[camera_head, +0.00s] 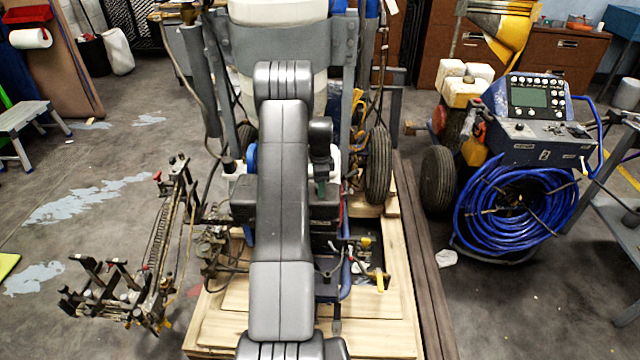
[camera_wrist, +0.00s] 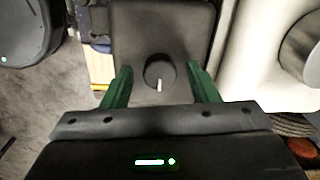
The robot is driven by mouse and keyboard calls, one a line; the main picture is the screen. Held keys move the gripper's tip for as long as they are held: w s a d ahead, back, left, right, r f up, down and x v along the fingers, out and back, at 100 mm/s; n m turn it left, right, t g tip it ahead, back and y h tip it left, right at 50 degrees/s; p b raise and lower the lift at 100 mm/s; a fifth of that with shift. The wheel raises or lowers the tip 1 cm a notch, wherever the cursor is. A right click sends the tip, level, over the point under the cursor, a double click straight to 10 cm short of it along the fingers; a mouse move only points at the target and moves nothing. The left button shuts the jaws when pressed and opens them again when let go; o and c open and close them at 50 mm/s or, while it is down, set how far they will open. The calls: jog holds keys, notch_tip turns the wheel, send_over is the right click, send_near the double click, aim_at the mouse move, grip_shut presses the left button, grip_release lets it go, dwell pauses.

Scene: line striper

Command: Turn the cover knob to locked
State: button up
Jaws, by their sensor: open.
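The cover knob (camera_wrist: 160,72) is a round black knob with a white pointer mark, on a dark grey cover panel (camera_wrist: 190,22) in the wrist view. The mark points down toward my gripper's body in that view. My gripper (camera_wrist: 160,84) is open, with one green finger on each side of the knob and visible space between them and it. Whether the fingertips reach the knob's depth I cannot tell. In the head view my grey arm reaches forward over the line striper, and my gripper's green part (camera_head: 321,186) shows small; the knob is hidden there.
A pale rounded tank (camera_wrist: 262,50) stands close right of the panel. A black wheel (camera_head: 378,165) is right of my arm. The striper stands on a wooden pallet (camera_head: 405,290). A blue machine with coiled hose (camera_head: 510,210) stands farther right. Floor at left is partly clear.

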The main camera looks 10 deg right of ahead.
jog(key=c, duration=1)
jog(key=shift+n, duration=0.3)
jog(key=n+b, duration=0.2)
jog(key=n, duration=0.1)
jog(key=n+b, duration=0.1)
jog(key=n, duration=0.4)
jog(key=n+b, duration=0.1)
jog(key=n, duration=0.8)
jog(key=shift+w, duration=0.1)
jog(key=shift+n, duration=0.3)
